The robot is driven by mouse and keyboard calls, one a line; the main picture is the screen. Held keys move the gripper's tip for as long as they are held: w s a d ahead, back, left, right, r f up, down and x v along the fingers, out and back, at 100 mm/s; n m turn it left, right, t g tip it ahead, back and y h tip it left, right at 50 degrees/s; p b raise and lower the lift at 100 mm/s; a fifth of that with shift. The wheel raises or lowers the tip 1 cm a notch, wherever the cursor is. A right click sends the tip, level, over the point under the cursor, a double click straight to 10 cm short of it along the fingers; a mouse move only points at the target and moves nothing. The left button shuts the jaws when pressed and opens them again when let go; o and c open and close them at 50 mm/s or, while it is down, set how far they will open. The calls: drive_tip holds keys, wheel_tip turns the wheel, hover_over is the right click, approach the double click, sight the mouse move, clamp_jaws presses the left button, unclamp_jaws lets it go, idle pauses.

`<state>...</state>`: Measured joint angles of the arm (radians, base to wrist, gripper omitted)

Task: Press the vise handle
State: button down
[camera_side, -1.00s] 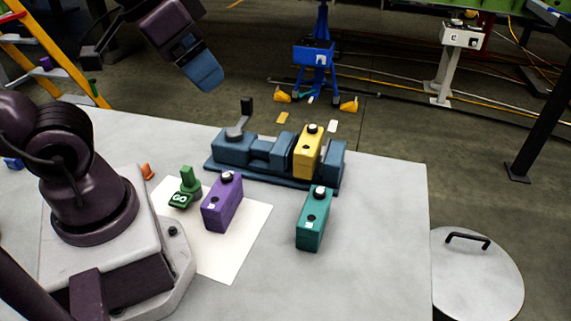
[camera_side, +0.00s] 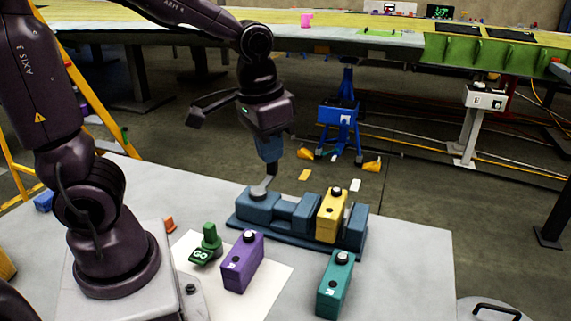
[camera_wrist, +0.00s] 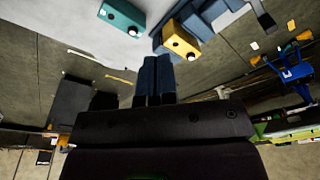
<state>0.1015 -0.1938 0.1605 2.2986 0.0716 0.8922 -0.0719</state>
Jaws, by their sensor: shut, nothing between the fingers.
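The blue-grey vise (camera_side: 287,213) stands on the table, with a yellow block (camera_side: 330,215) between its jaws. Its handle (camera_side: 262,188) rises at the left end, a grey lever with a dark grip. My gripper (camera_side: 270,158) is shut and empty, pointing down. In the side view its fingertips overlap the top of the handle; I cannot tell whether they touch it. In the wrist view my gripper (camera_wrist: 154,60) shows closed blue fingers, the yellow block (camera_wrist: 181,40) lies just beyond them, and the dark handle grip (camera_wrist: 264,17) appears apart, at upper right.
A purple block (camera_side: 242,263) stands on a white sheet (camera_side: 265,300), beside a green GO piece (camera_side: 206,245). A teal block (camera_side: 334,285) stands in front of the vise. The table (camera_side: 412,260) is clear to the right. A blue stand (camera_side: 338,115) is on the floor behind.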

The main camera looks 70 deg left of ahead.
drive_tip(key=w+a+f+n+g+y, duration=0.1)
drive_tip(key=w+a+f+n+y, duration=0.2)
drive_tip(key=w+a, duration=0.4)
drive_tip(key=w+a+f+n+g+y, duration=0.1)
drive_tip(key=w+a+f+n+y, duration=0.3)
drive_tip(key=w, duration=0.5)
drive_tip(key=a+f+n, duration=0.2)
drive_tip(key=a+f, duration=0.1)
drive_tip(key=shift+w+a, duration=0.25)
drive_tip(key=shift+a, duration=0.1)
drive_tip(key=shift+a+f, duration=0.1)
drive_tip(key=shift+f, duration=0.05)
drive_tip(key=s+a+f, duration=0.3)
drive_tip(key=a+f, duration=0.4)
drive_tip(key=a, duration=0.1)
drive_tip(key=shift+s+a+f, duration=0.25)
drive_tip(key=shift+a+f, duration=0.05)
drive_tip(key=shift+f, duration=0.1)
drive_tip(key=shift+a+g, duration=0.1)
drive_tip(key=shift+g, duration=0.2)
